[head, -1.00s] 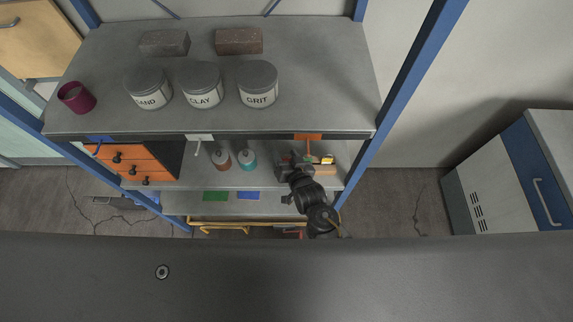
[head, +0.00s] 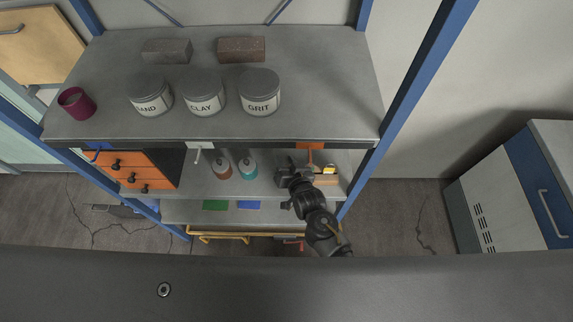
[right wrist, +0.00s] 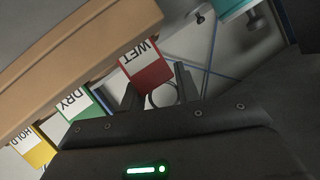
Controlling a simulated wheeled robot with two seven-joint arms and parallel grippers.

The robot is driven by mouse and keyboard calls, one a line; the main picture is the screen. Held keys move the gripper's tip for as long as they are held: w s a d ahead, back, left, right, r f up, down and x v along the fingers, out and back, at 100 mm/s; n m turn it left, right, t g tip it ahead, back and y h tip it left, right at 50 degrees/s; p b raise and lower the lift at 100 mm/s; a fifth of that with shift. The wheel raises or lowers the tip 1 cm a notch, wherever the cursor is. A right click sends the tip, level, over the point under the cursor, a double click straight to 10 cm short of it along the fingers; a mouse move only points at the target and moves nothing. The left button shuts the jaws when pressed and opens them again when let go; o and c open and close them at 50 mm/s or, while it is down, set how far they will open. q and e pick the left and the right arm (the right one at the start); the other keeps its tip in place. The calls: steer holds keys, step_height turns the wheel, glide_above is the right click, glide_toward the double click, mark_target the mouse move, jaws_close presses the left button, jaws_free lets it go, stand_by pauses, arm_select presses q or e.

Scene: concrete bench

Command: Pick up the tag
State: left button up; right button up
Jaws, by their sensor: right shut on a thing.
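The red and white tag marked WET (right wrist: 148,68) is between the fingers of my right gripper (right wrist: 158,88) in the right wrist view. The gripper is shut on it, with a metal ring (right wrist: 162,97) at the tag's near end between the fingers. In the head view my right gripper (head: 290,172) is at the shelf under the top board, left of a small wooden rack (head: 326,181). The tag cannot be made out there. My left gripper is not in view.
A green DRY tag (right wrist: 72,104) and a yellow HOLD tag (right wrist: 37,148) are beside the wooden edge. The top board (head: 320,95) overhangs the shelf, and a blue post (head: 411,75) rises at right.

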step_height(320, 180, up, 10)
steer(key=shift+f+b, duration=0.1)
steer(key=shift+b, duration=0.45)
steer(key=shift+c, duration=1)
